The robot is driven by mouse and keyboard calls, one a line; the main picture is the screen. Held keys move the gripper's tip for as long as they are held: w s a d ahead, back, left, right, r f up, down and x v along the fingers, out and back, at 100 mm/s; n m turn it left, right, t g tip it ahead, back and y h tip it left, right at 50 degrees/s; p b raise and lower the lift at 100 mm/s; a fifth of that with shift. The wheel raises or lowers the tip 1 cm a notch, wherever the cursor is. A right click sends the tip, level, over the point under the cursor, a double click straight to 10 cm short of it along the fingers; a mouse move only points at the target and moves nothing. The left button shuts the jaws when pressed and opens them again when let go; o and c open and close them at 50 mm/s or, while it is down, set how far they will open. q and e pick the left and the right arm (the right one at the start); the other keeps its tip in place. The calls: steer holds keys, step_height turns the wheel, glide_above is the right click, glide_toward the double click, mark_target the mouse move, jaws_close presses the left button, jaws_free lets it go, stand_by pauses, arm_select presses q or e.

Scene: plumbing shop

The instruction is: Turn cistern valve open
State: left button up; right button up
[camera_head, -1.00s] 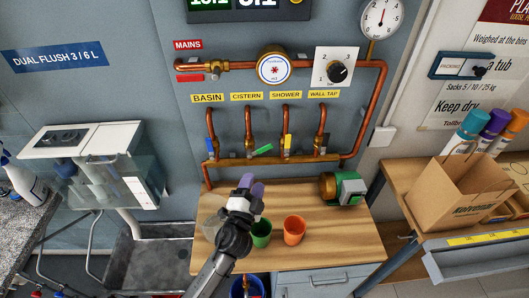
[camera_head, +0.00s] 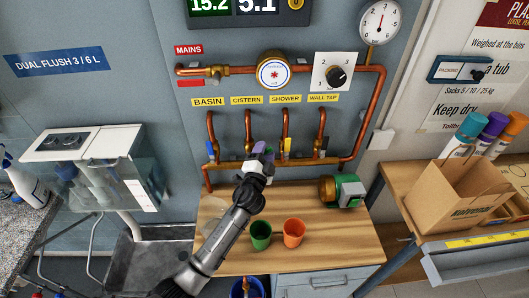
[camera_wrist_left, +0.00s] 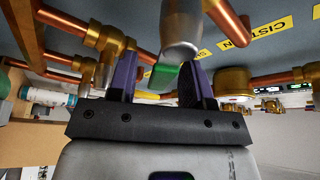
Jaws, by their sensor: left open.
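The cistern valve sits under the yellow CISTERN label (camera_head: 247,100) on the copper manifold. Its green handle is mostly hidden behind my left gripper (camera_head: 262,152) in the head view. In the left wrist view the green cistern valve handle (camera_wrist_left: 164,76) shows between the two purple fingers of my left gripper (camera_wrist_left: 160,80). The fingers stand apart, one on each side of the handle; I cannot tell whether either touches it. My right gripper is in neither view.
The blue basin handle (camera_head: 211,148) is left of my gripper and the shower valve (camera_head: 287,147) close on its right. Below, a green cup (camera_head: 261,236) and an orange cup (camera_head: 294,231) stand on the wooden bench (camera_head: 335,247). A cardboard box (camera_head: 455,195) is at the right.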

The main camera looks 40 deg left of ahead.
arm_select(q)
jaws_close()
stand_by(0.5)
